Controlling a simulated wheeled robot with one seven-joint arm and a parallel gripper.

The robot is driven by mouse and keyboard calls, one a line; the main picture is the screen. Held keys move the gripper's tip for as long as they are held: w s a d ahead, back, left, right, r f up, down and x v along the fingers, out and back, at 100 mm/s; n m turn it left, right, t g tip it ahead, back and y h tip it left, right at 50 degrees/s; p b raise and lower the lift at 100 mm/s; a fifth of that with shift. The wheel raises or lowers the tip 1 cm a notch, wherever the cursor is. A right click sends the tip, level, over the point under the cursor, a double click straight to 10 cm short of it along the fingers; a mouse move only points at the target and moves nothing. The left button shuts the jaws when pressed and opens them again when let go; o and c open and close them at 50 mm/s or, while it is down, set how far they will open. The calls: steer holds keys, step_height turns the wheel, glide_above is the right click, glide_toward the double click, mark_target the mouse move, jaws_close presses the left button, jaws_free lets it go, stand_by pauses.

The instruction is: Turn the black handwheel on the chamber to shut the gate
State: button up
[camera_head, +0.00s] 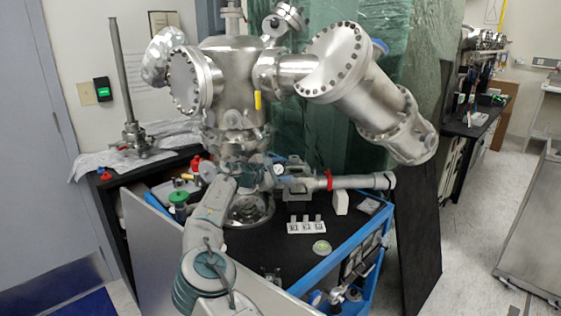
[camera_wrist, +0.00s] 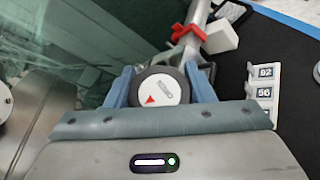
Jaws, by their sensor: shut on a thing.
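In the wrist view, the handwheel (camera_wrist: 160,88) has a black rim and a white face with a red triangle and small print. My gripper (camera_wrist: 161,80) has its two blue fingers on either side of the rim and is shut on it. In the head view, my gripper (camera_head: 272,174) reaches in at the lower part of the steel chamber (camera_head: 230,85). A small white round face (camera_head: 279,169) shows beside it; I cannot tell whether this is the wheel. The gate itself is hidden inside the chamber.
A steel tube (camera_head: 352,182) with a red clamp (camera_head: 329,180) runs right of my gripper. A white block (camera_head: 341,202) and a rack of numbered tags (camera_head: 306,227) stand on the black cart top. A large flanged cylinder (camera_head: 350,80) hangs above.

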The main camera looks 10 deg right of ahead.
steer(key=shift+d+f+m+g+p, duration=0.15)
steer(key=shift+m+g+p, duration=0.15)
steer(key=shift+m+g, duration=0.1)
steer(key=o, duration=1)
steer(key=shift+c, duration=0.2)
steer(key=b+v, duration=0.1)
steer(key=v, duration=1.3)
